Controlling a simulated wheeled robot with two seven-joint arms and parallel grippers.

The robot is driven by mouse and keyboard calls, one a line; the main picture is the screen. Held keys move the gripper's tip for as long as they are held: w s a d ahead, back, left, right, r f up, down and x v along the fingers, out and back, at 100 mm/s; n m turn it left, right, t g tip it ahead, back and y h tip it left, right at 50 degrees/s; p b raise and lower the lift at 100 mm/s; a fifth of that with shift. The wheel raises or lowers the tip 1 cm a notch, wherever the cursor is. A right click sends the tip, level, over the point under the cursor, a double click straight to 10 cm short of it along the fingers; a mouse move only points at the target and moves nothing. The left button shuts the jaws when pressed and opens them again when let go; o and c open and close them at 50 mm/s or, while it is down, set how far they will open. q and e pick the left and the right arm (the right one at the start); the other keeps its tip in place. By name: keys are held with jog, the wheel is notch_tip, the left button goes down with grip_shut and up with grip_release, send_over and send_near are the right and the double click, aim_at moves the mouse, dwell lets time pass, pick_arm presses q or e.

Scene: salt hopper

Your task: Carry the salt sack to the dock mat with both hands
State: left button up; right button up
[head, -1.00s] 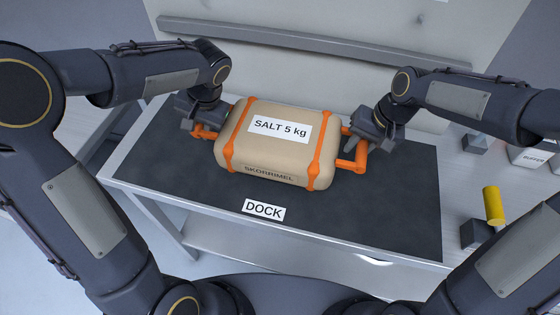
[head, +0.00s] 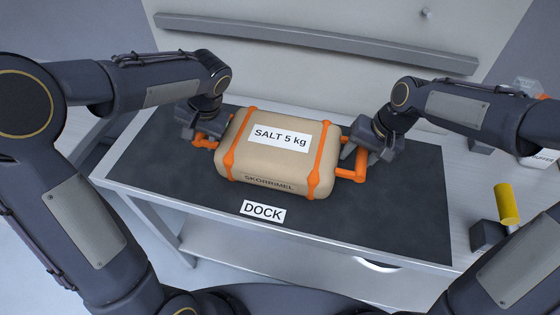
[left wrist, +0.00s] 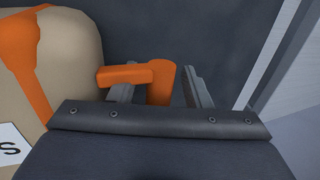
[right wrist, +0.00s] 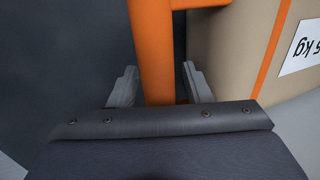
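The tan salt sack (head: 275,160) with orange straps lies flat on the dark dock mat (head: 150,165), label up, behind the DOCK sign (head: 262,211). My left gripper (head: 202,136) is at its left orange handle. In the left wrist view the fingers (left wrist: 158,88) stand apart on either side of the handle post (left wrist: 161,84), with gaps. My right gripper (head: 354,158) is at the right handle (head: 349,174). In the right wrist view its fingers (right wrist: 160,86) also stand apart around the orange bar (right wrist: 153,50), with gaps.
A grey rail (head: 310,46) runs along the wall behind the table. A yellow cylinder (head: 507,204) on a dark block stands at the right, close to my right arm. A white box (head: 540,150) is at the far right. The mat is clear in front of the sack.

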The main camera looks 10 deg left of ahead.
pick_arm(q)
jog(key=shift+r, duration=0.1)
pick_arm(e)
jog(key=shift+d+r, duration=0.1)
jog(key=shift+r, duration=0.15)
pick_arm(q)
jog(key=v, duration=1.1)
jog(key=shift+r, duration=0.4)
pick_arm(e)
jog(key=v, duration=1.1)
jog(key=shift+r, duration=0.25)
pick_arm(q)
jog(key=shift+d, duration=0.1)
pick_arm(e)
jog(key=shift+s, duration=0.1)
